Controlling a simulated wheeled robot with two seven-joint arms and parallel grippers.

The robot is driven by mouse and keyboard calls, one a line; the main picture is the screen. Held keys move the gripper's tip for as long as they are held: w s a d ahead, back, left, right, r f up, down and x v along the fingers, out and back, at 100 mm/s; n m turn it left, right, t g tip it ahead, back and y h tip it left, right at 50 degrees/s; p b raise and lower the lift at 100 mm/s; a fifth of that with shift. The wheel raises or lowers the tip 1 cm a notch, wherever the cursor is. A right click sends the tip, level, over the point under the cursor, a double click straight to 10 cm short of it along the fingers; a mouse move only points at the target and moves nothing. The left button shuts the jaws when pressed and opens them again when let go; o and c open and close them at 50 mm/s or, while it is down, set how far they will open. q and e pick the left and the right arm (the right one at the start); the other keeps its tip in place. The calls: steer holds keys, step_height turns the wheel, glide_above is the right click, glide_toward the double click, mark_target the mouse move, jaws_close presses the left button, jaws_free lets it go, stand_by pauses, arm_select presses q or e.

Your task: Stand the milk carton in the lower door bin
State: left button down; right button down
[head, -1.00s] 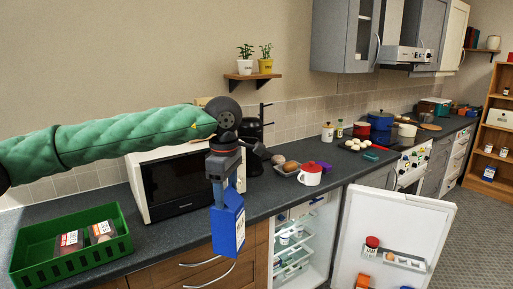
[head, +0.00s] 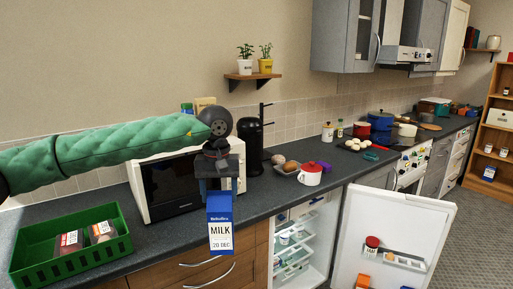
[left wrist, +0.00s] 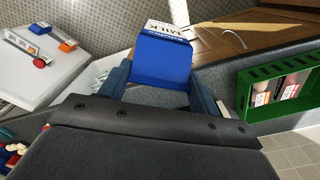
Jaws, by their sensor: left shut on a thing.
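A blue and white milk carton (head: 220,222) hangs upright below my left gripper (head: 217,192), which is shut on its top end. Its label reads MILK and faces the head camera. The carton is in front of the counter edge, left of the open fridge. It also shows between the fingers in the left wrist view (left wrist: 162,62). The fridge door (head: 400,225) stands open, its white inner side showing. An upper door bin (head: 403,260) holds a red-lidded jar and small items. The lower door bin is mostly below the head picture's edge. My right gripper is not seen.
The fridge interior (head: 297,240) has shelves with items. A green crate (head: 68,262) with packages sits on the counter (head: 165,243) at left. Open space lies between carton and door.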

arm_select(q)
steer(key=s+a+f, duration=0.2)
steer(key=a+f, duration=0.3)
steer(key=f, duration=0.6)
steer(key=s+a+f, duration=0.3)
steer(key=a+f, duration=0.2)
steer(key=f, duration=0.6)
steer(key=shift+a+f+m, duration=0.3)
steer(key=shift+r, duration=0.1)
